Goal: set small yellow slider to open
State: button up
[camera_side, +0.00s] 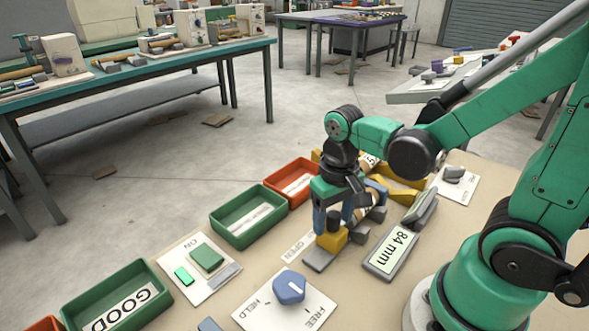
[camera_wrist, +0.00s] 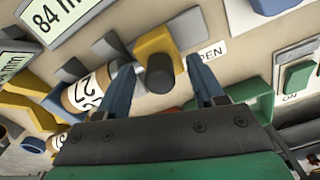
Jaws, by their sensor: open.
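The small yellow slider (camera_side: 331,240) is a yellow block with a dark round knob, sitting on a grey rail (camera_side: 319,261). In the wrist view the yellow block (camera_wrist: 154,42) and its dark knob (camera_wrist: 160,74) show near the middle. An "OPEN" label (camera_side: 298,247) lies beside the rail; the wrist view shows only part of it (camera_wrist: 212,50). My gripper (camera_side: 334,214) is open above the slider, pointing down. In the wrist view its blue fingers (camera_wrist: 162,75) are on either side of the knob, apart from it as far as I can tell.
A grey display reading 84 mm (camera_side: 392,250) stands right of the slider. A blue HELD/FREE dial (camera_side: 289,287) is in front. A green-button plate (camera_side: 207,257), a green tray (camera_side: 226,236) and a red tray (camera_side: 279,187) are left. A labelled roll (camera_wrist: 88,92) is near one finger.

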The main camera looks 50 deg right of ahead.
grip_shut()
dwell(1.4)
